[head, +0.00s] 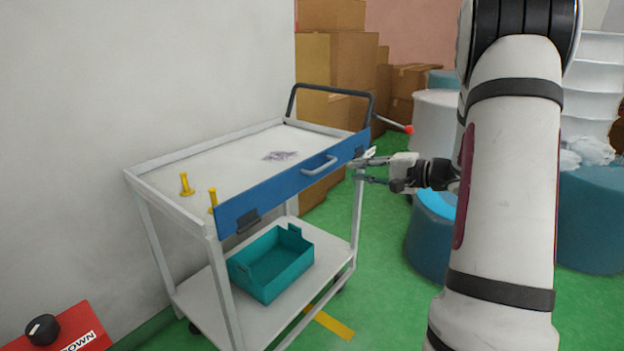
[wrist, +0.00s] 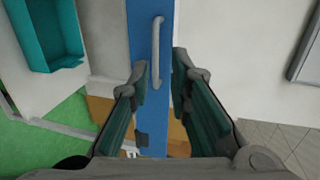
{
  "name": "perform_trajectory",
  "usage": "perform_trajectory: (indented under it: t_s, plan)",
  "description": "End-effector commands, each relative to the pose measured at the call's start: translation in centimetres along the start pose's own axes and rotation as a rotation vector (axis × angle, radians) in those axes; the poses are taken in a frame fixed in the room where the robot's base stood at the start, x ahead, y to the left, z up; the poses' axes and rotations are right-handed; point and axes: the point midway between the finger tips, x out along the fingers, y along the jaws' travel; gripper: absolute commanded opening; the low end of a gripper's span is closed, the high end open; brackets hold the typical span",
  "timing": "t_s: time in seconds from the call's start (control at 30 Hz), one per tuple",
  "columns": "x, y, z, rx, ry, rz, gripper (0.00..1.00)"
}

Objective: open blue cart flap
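The blue flap (head: 290,188) stands upright along the near long side of the white cart (head: 240,166). It has a grey bar handle (head: 319,165) and dark hinge or latch pieces near both ends. My gripper (head: 370,165) is beside the flap's right end, near the dark piece there. In the wrist view the flap (wrist: 149,45) and its handle (wrist: 156,50) lie ahead, between the two fingers of my gripper (wrist: 160,85). The fingers are apart and hold nothing. I cannot tell whether a finger touches the flap.
A teal bin (head: 271,263) sits on the cart's lower shelf. Yellow pegs (head: 186,184) stand at its top left, and a red-tipped lever (head: 394,124) sticks out at the right. Cardboard boxes (head: 335,62) and teal drums (head: 432,235) stand behind.

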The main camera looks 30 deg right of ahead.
Motion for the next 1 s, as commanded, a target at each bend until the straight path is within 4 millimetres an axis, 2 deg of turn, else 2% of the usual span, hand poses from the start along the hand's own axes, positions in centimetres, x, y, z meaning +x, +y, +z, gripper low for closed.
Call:
perform_trajectory:
  t_s: [0.03,0.1,0.23,0.7,0.9,1.0]
  plan:
    - [-0.1,0.8,-0.9,0.005,0.021,-0.01,0.18]
    - [-0.2,1.1,-1.6,0.005,0.038,-0.019,0.18]
    - [0.9,1.1,-1.8,0.005,0.041,-0.023,0.18]
    - [9.7,0.9,-2.0,0.004,0.039,-0.021,0.18]
    - [12.4,0.9,-2.1,0.006,0.039,-0.021,0.18]
    - [13.0,0.8,-2.1,0.005,0.04,-0.021,0.18]
